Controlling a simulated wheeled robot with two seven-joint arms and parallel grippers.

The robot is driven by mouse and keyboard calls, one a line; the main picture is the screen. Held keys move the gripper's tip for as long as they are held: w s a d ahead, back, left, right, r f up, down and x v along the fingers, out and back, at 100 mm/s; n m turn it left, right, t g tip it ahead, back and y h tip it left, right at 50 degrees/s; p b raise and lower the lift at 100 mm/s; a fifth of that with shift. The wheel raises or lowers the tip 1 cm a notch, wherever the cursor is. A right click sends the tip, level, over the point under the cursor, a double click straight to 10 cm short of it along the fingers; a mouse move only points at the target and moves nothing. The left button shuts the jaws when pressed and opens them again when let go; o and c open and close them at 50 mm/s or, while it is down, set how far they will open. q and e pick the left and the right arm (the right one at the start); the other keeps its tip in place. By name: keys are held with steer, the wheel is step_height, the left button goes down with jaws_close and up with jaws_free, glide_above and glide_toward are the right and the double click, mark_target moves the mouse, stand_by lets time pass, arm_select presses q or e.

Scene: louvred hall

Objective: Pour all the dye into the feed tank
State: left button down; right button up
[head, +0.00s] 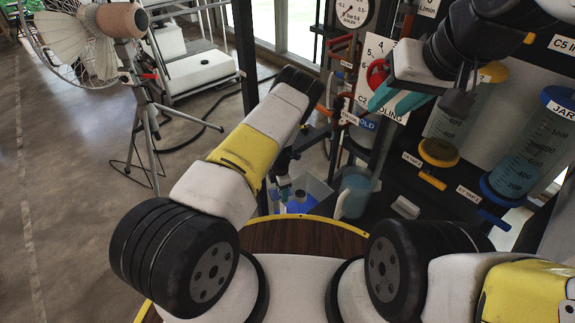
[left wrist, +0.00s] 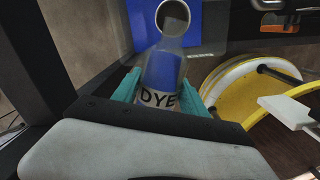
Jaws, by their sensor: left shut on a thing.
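My left gripper (left wrist: 165,90) is shut on a clear bottle (left wrist: 165,68) labelled DYE, with blue dye in it. Teal finger pads press on both sides of the bottle, and its round open mouth faces the top of the left wrist view. In the head view this gripper (head: 284,188) hangs low beyond my arm, partly hidden. A pale tub (head: 318,188) with blue in it lies below it. A grey-blue vessel (head: 355,192) stands to its right. I cannot tell which one is the feed tank. My right gripper (head: 388,104) shows teal fingers before the rack; its opening is unclear.
A dark rack at the right holds a blue-capped jar (head: 535,145) and a yellow-based jar (head: 440,150), with taps below. Red and blue valve handles are near its left post. A fan (head: 95,40) on a stand is at the left. Open floor lies at the left.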

arm_select(q)
steer(key=shift+r+y, duration=0.25)
steer(key=shift+y, duration=0.15)
steer(key=shift+d, duration=0.1)
stand_by(0.4)
steer(key=shift+r+g, duration=0.15)
steer(key=shift+g, duration=0.15)
steer(key=shift+d+r+y, duration=0.1)
steer(key=shift+r+y, duration=0.05)
steer(key=shift+y, duration=0.15)
stand_by(1.1)
steer(key=shift+a+f+h, duration=0.3)
steer(key=shift+a+h, duration=0.05)
steer(key=shift+h, duration=0.25)
steer(key=shift+s+f+t+h, duration=0.1)
steer(key=shift+f+t+h, duration=0.2)
steer(key=shift+t+h, duration=0.2)
steer(key=shift+f+h, duration=0.1)
steer(key=shift+h, duration=0.3)
